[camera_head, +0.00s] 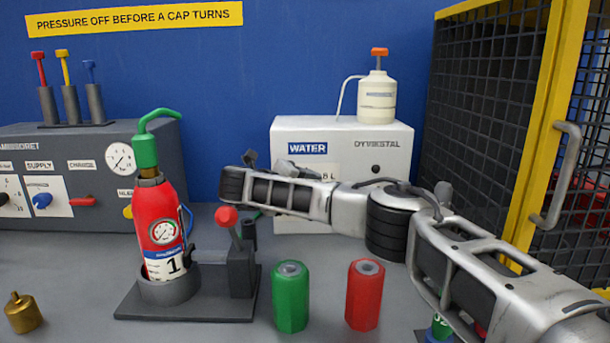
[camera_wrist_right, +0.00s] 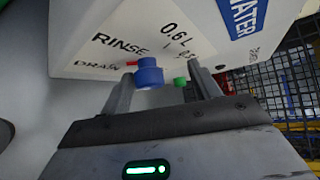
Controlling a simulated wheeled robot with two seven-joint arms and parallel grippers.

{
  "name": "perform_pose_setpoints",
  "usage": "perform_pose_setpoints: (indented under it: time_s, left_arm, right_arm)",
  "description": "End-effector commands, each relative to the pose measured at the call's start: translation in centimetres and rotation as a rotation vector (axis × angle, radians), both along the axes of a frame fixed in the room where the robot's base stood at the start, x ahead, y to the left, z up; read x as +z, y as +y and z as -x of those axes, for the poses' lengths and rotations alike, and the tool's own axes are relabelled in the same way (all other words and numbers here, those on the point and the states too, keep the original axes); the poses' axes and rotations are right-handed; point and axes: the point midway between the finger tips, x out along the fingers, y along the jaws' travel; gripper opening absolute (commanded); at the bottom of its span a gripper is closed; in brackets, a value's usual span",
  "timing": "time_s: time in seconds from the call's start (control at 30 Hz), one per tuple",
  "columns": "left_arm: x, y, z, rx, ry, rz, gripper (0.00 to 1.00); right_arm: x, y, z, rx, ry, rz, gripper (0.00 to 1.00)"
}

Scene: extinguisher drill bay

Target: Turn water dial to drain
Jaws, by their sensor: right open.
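The blue water dial (camera_wrist_right: 150,74) is on the front of the white water box (camera_wrist_right: 72,40), with a red mark at its left edge. DRAIN and RINSE are printed to the left of the dial and above it, 0.6 L further right. I cannot tell for certain which label the mark points at. My right gripper (camera_wrist_right: 164,80) is open, with one finger on each side of the dial; contact is not clear. In the head view my right arm crosses the lower front of the water box (camera_head: 345,145) and hides the dial. My left gripper is not in view.
A red extinguisher (camera_head: 162,210) stands in a dark holder at left. A green cylinder (camera_head: 290,300) and a red cylinder (camera_head: 364,297) stand in front of my arm. A mesh cage (camera_head: 535,110) borders the right. A small green part (camera_wrist_right: 180,82) shows beside the dial.

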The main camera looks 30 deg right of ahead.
Motion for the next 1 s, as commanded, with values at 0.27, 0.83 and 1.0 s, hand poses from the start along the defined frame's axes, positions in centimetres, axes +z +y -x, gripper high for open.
perform_pose_setpoints:
  time_s: [0.27,0.83,1.0]
  left_arm:
    - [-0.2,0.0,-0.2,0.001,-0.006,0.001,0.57]
    - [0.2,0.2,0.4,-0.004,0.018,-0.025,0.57]
    - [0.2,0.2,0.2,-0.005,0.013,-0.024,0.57]
  right_arm:
    - [6.0,1.5,3.3,-0.007,-0.016,0.010,0.55]
    - [10.3,5.8,9.8,0.002,-0.010,0.010,0.55]
    - [10.9,6.7,11.4,0.000,-0.009,0.008,0.55]
